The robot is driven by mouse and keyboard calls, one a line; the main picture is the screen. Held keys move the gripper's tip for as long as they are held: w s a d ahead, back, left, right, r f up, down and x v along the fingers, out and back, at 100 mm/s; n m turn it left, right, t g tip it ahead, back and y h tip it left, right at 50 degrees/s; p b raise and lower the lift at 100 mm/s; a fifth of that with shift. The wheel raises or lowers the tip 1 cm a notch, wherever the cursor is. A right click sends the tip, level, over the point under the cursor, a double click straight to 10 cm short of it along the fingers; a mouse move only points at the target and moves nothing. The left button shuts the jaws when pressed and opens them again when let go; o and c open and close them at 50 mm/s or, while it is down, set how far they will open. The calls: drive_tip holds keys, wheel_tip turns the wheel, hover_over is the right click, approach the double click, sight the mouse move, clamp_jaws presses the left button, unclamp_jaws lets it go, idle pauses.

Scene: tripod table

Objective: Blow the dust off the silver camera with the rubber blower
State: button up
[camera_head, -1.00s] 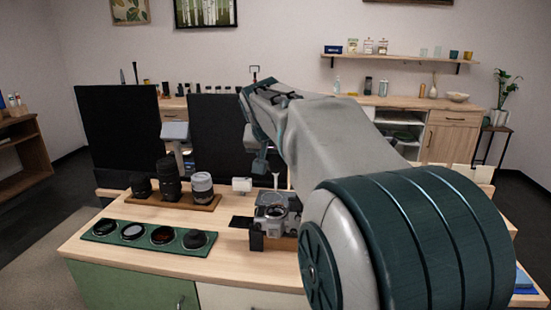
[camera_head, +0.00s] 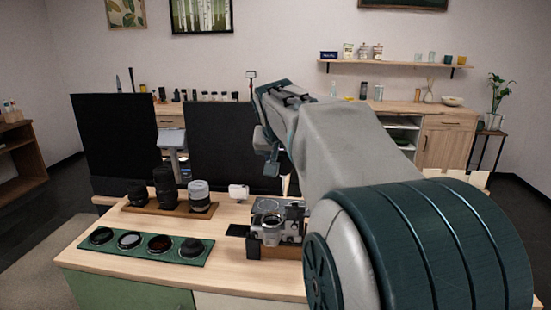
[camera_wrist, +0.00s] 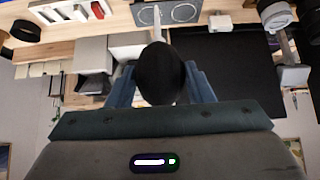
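The silver camera (camera_head: 277,222) stands on the wooden table, its lens facing the front, right of the lens row. My gripper (camera_head: 271,163) hangs above and behind it in the head view, partly hidden by my arm. In the wrist view my gripper (camera_wrist: 160,88) has its two blue-grey fingers on either side of a black rounded bulb, which looks like the rubber blower (camera_wrist: 160,72). The bulb fills the space between the fingers.
Several lenses stand on a wooden board (camera_head: 148,207) at left. A green mat (camera_head: 108,249) with several round filters lies in front. A small white object (camera_head: 238,192) stands behind the camera. Dark panels (camera_head: 236,143) rise behind the table. Bare tabletop (camera_head: 225,265) lies in front.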

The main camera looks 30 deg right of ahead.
drive_tip(key=shift+s+d, duration=0.6)
drive_tip(key=shift+d, duration=0.25)
drive_tip(key=shift+s+d, duration=0.55)
drive_tip(key=shift+d, duration=0.3)
